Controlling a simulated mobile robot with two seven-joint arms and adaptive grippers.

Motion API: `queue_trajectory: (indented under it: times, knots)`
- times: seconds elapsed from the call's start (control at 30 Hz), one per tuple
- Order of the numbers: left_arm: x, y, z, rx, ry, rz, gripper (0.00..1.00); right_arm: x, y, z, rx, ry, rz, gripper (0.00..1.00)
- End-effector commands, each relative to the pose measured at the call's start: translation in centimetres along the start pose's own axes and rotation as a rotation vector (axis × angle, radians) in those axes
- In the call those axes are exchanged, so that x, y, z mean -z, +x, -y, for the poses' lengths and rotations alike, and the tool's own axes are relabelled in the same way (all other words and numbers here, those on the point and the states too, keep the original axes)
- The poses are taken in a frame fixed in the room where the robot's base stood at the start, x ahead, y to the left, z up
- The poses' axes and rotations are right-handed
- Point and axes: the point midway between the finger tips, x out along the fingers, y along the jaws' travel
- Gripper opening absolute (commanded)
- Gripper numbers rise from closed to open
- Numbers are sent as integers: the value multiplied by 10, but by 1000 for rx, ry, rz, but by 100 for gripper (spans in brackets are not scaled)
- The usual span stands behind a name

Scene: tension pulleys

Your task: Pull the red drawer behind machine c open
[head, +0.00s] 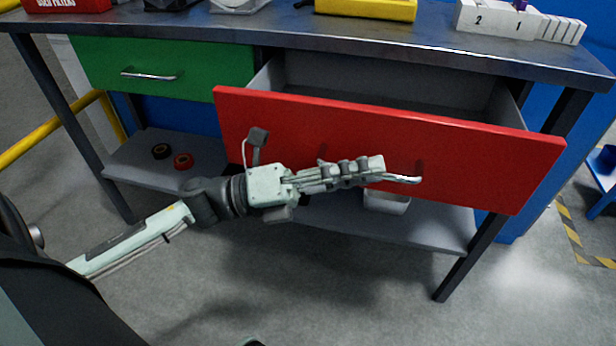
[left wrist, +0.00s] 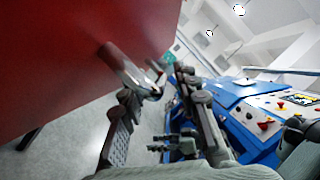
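The red drawer (head: 460,148) stands well out from under the workbench, and its grey inside shows. Its silver handle (head: 402,179) is on the front, partly hidden by my left gripper (head: 372,168). In the left wrist view the red front (left wrist: 60,60) fills the upper left, and the handle (left wrist: 128,72) reaches to the fingertips. My left gripper (left wrist: 160,90) is open, its fingers apart, with the handle's end close to the left finger in that view. Whether they touch is unclear. My right gripper is out of view.
A shut green drawer (head: 165,68) is to the left. The bench top (head: 290,30) carries a yellow thing (head: 366,9) and a white numbered block (head: 515,20). Black and red rings (head: 183,161) and a white bin (head: 386,202) are on the lower shelf. The floor in front is clear.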

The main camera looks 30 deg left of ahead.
Motion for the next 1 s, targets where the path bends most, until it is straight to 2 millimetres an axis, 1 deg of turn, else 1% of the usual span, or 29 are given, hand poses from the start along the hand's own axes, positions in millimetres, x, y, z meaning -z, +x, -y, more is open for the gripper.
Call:
queue_trajectory:
  times: [0.17, 0.3, 0.4, 0.5, 0.6, 0.7, 1.0]
  knots:
    - [0, -33, -2, -7, -5, 3, 31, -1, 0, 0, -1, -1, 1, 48]
    - [0, -64, -2, -6, -5, 4, 31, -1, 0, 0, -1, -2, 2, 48]
    - [0, -83, -2, -5, -3, 3, 31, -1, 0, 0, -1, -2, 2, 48]
    - [0, -98, -1, -4, -3, 3, 31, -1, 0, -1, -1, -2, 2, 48]
    - [0, -108, -1, -3, -2, 2, 31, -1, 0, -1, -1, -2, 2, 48]
    - [0, -112, 0, -2, -1, 2, 31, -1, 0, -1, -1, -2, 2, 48]
    - [0, -113, 0, -1, 0, 1, 31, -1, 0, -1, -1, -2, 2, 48]
